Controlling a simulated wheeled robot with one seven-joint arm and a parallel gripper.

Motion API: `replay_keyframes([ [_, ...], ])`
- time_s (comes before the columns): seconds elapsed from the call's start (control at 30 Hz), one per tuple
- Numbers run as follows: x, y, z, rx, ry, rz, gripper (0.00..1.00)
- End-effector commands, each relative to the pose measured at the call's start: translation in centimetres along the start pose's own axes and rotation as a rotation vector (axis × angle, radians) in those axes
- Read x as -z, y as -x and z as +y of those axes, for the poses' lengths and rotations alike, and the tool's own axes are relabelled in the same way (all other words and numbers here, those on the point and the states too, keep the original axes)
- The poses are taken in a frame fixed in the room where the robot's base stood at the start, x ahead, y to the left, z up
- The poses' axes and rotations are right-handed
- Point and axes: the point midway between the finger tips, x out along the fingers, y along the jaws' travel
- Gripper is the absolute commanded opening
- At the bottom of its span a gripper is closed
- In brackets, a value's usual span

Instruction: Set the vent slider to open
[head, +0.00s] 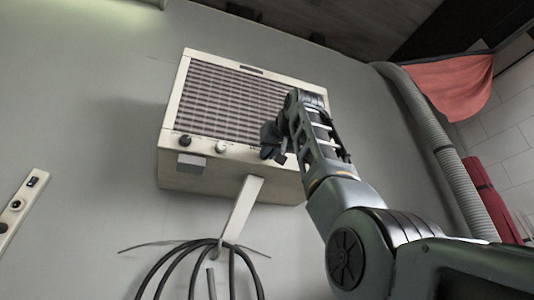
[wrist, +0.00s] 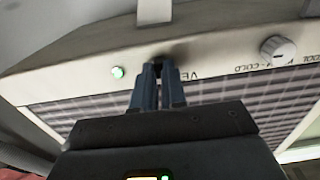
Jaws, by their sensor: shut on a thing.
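The beige wall unit (head: 235,165) has a wide slatted grille (head: 225,100) and a control strip below it. My gripper (head: 270,145) is at the right part of that strip. In the wrist view my gripper (wrist: 160,68) has its two blue-grey fingers close together at the panel (wrist: 215,60), beside printed letters that start "VE". The fingers are shut on the vent slider, whose tab is mostly hidden between and behind them. I cannot read the slider's position.
A dark knob (head: 185,140) and a light knob (head: 220,147) sit left of my gripper on the strip. A green light (wrist: 118,72) is near the fingers in the wrist view. Black cables (head: 200,262) hang below the unit. A grey ribbed hose (head: 440,145) runs down at right.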

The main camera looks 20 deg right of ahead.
Motion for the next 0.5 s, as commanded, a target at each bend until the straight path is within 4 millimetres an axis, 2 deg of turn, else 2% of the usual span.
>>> replay_keyframes([
  [0.03, 0.31, 0.16, 0.36, -0.006, 0.0, 0.006, 0.13],
  [0.3, 0.14, 0.08, 0.26, -0.005, -0.001, 0.002, 0.38],
  [0.5, 0.05, 0.05, 0.18, -0.003, 0.0, 0.0, 0.38],
])
